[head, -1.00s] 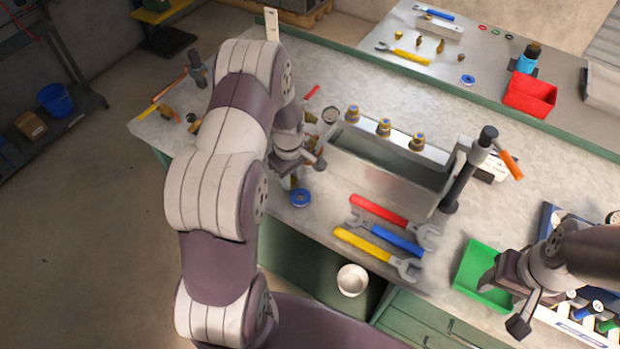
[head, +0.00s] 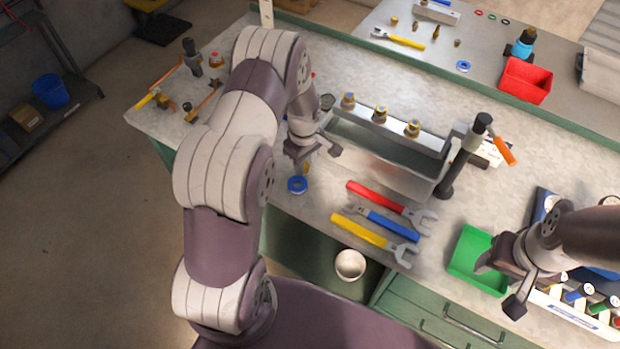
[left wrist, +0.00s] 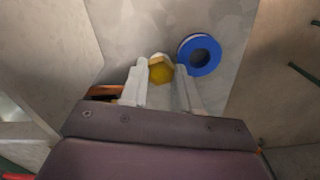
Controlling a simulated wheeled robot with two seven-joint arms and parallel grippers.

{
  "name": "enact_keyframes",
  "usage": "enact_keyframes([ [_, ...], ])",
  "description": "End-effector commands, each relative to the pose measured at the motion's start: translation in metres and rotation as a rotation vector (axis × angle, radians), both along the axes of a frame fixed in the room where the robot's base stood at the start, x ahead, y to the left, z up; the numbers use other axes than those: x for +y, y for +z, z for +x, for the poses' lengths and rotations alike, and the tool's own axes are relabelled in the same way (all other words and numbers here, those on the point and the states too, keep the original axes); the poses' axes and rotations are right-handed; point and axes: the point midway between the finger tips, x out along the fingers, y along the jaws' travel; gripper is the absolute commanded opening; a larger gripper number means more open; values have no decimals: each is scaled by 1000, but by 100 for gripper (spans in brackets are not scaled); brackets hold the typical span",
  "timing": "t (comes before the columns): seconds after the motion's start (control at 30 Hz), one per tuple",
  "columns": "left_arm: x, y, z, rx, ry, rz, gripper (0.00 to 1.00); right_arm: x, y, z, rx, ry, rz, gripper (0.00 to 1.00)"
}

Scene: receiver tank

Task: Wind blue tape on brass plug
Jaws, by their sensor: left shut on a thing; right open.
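A roll of blue tape (head: 297,185) lies flat on the bench near its front edge. It also shows in the left wrist view (left wrist: 199,54), just right of the fingers. My left gripper (head: 308,160) is shut on a brass plug (left wrist: 160,70), whose yellow hex head shows between the fingertips. The plug is close beside the tape roll, apart from it in the wrist view; its height above the bench is hard to judge. The fingers hide part of the plug. My right gripper (head: 500,285) is open and empty beside the green bin.
A grey tank (head: 385,160) with several brass fittings along its back stands right of my left gripper. Red (head: 375,196), blue (head: 390,222) and yellow (head: 358,231) wrenches lie in front. A green bin (head: 467,262) is at the right. A white cup (head: 350,264) shows below the bench edge.

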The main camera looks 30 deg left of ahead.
Motion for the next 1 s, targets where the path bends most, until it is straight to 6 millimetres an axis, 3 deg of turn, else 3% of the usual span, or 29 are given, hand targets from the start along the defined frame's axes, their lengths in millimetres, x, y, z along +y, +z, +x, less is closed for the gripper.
enact_keyframes([
  [0.17,34,4,-20,2,4,0,0,0,11,0,0,0,0,56],
  [0.37,40,8,-58,1,1,-1,0,0,29,0,0,0,0,56],
  [0.4,40,22,-55,-3,0,1,0,0,40,0,0,0,0,56],
  [0.63,39,55,-55,-1,-1,1,0,0,66,0,-1,0,0,56],
  [1.0,39,61,-55,0,-1,0,0,0,70,0,0,0,0,56],
])
